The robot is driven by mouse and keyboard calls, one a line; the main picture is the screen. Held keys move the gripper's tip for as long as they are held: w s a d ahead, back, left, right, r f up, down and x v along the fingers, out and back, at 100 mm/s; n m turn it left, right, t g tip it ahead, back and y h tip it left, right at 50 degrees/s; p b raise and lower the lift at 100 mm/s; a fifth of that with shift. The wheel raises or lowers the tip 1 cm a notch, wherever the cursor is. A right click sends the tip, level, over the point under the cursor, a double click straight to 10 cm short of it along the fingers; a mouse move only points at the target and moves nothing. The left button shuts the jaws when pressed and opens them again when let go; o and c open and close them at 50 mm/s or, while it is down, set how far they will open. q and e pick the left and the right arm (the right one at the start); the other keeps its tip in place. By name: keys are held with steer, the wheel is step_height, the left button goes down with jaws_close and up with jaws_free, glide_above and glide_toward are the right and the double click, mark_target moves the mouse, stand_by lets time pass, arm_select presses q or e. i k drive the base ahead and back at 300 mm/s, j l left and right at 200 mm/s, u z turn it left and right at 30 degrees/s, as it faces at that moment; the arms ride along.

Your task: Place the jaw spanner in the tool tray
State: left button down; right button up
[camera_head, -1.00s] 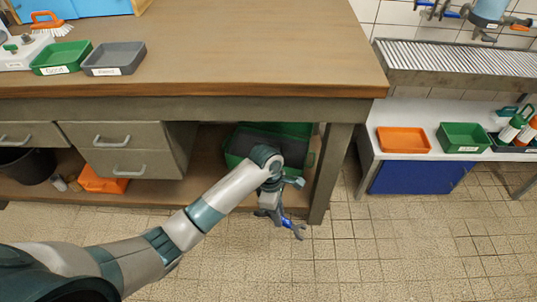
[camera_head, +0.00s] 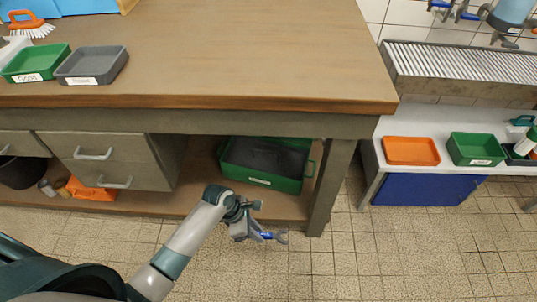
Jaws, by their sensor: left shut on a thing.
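My left gripper (camera_head: 250,232) is shut on the jaw spanner (camera_head: 280,236), which has a blue handle part and a grey jaw end pointing right. The gripper and spanner are over the tiled floor, just in front of the lower shelf of the workbench. A large green tray (camera_head: 262,180) with a dark grey inside and a white label stands on that shelf, behind and above the gripper in the picture. Its label is too small to read, so I cannot tell whether it is the tool tray. My right gripper is out of view.
The wooden bench top (camera_head: 220,60) overhangs the shelf, and a bench leg (camera_head: 331,185) stands right of the green tray. Small green (camera_head: 36,63) and grey (camera_head: 92,66) trays sit on top. An orange tray (camera_head: 411,151) and a green tray (camera_head: 476,149) stand at right.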

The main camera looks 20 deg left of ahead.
mark_target(265, 166)
steer(key=i, duration=1.1)
